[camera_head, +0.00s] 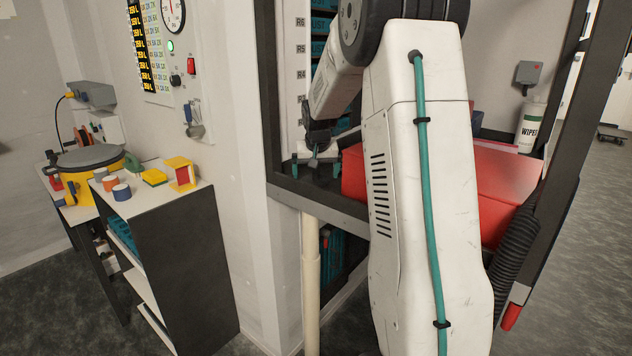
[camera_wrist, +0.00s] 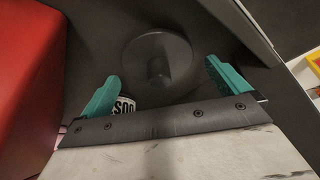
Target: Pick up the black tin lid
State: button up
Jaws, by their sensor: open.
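The black tin lid (camera_wrist: 172,48) is a round dark disc with a central knob. In the wrist view it lies on a dark surface, ahead of and partly between my gripper's teal fingers. My gripper (camera_wrist: 162,72) is open, with one finger on each side of the knob. I cannot tell how high the fingers are above the lid. In the head view my gripper (camera_head: 316,168) is low over the dark bench shelf, and the lid cannot be made out there.
A small tin with a white label (camera_wrist: 125,105) sits beside the left finger. A large red box (camera_wrist: 30,70) stands close on the left; it also shows in the head view (camera_head: 500,180). Dark frame posts flank the bench. A white WIPES canister (camera_head: 530,128) stands behind.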

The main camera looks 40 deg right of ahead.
aim_at(316, 171)
jog(key=shift+w+f, duration=0.1)
jog(key=shift+f, duration=0.1)
jog(key=c, duration=1)
notch_tip(316, 171, up, 9)
jog(key=shift+d+r, duration=0.1)
jog(key=shift+d, duration=0.05)
jog(key=shift+s+d, duration=0.2)
jog(key=shift+d, duration=0.05)
jog(key=w+d+r, duration=0.1)
jog(key=d+r, duration=0.1)
jog(key=d, duration=0.5)
jog(key=w+d+r, duration=0.1)
jog(key=d+r, duration=0.2)
jog(key=d, duration=0.4)
notch_tip(316, 171, down, 6)
jog(key=shift+s+f, duration=0.2)
jog(key=shift+f, duration=0.05)
